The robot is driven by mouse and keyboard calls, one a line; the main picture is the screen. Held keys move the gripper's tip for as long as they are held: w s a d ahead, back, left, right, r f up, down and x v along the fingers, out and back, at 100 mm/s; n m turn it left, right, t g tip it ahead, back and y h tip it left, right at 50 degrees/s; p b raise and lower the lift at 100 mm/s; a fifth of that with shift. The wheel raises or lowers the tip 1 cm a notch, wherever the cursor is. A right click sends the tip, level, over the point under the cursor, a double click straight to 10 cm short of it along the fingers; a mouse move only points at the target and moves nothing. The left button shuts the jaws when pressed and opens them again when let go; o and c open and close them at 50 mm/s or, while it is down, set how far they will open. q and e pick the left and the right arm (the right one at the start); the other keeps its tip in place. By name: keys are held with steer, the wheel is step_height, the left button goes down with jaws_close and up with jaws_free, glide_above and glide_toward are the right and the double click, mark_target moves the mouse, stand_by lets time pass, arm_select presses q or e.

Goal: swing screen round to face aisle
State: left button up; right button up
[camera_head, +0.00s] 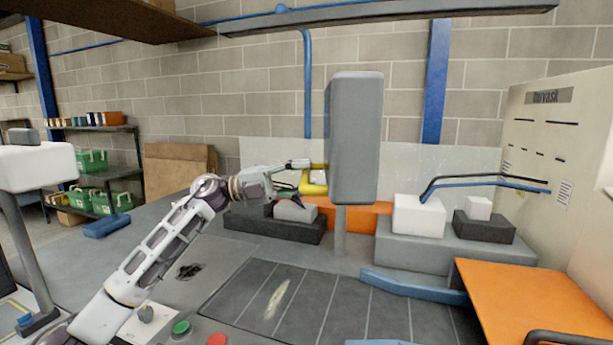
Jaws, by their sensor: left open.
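The screen (356,140) is a tall grey box-like panel on a short grey post (340,231). It stands upright on the bench, and I see its plain grey side; no display face shows. A yellow handle-like part (314,184) sits at its left edge. My left arm reaches in from the lower left. My left gripper (303,177) is open at the yellow part, just left of the screen; I cannot tell whether it touches it. My right gripper is not in view.
Blocks on grey bases stand behind and right of the post, with blue bars (487,183) above. An orange panel (535,298) and a beige cabinet (552,150) are at right. A slatted dark plate (310,303), green button (181,328) and red button (217,340) lie in front.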

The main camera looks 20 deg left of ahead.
arm_select(q)
steer(key=shift+w+d+r, duration=0.1)
steer(key=shift+d, duration=0.35)
steer(key=shift+c, duration=0.3)
jaws_close()
